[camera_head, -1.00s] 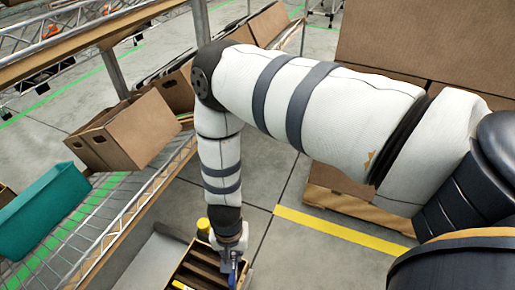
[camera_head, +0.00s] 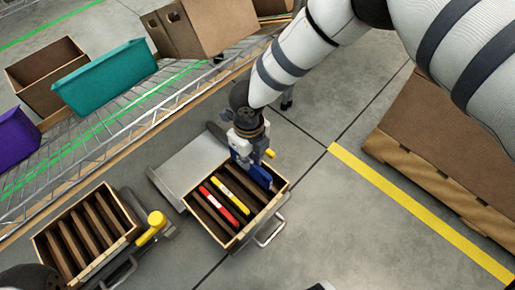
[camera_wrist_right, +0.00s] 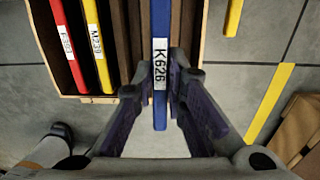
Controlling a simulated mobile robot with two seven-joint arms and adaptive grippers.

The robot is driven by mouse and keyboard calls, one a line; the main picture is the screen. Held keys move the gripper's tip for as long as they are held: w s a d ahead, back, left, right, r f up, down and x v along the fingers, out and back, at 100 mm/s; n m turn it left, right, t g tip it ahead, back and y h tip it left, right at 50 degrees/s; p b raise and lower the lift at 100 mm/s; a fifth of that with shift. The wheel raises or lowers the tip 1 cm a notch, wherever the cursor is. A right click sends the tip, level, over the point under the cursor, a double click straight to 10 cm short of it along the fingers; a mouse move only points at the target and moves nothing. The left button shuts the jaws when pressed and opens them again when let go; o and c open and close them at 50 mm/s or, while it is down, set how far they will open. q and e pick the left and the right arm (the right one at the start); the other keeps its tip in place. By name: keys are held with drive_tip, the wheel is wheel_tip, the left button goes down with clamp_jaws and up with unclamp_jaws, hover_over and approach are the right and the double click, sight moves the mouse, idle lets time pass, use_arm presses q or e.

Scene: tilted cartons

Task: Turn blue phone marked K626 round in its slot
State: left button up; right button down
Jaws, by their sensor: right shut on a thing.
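The blue phone K626 (camera_head: 261,176) stands at the right end of the wooden slotted box (camera_head: 232,241). In the right wrist view the blue phone (camera_wrist_right: 160,30) shows its white K626 label facing the camera. My right gripper (camera_wrist_right: 160,88) is shut on it, one finger on each side, near the labelled end. In the head view my right gripper (camera_head: 243,157) comes down over the box's back edge. Its fingers partly cover the phone. I cannot tell how deep the phone sits in its slot.
A red phone (camera_head: 215,206) and a yellow phone M239 (camera_head: 230,195) stand in the same box, left of the blue one. A second slotted box (camera_head: 122,242) with empty slots is at the left. A wire shelf with cartons and a teal bin (camera_head: 105,80) runs behind.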

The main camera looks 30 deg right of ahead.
sight(251, 172)
drive_tip(key=shift+f+b, duration=1.05)
drive_tip(key=shift+f, duration=0.55)
drive_tip(key=shift+f+b, duration=1.05)
drive_tip(key=shift+f, duration=0.95)
drive_tip(key=shift+f, duration=0.2)
drive_tip(key=c, duration=1.5)
unclamp_jaws()
drive_tip(key=shift+c, duration=0.2)
wheel_tip(251, 172, up, 12)
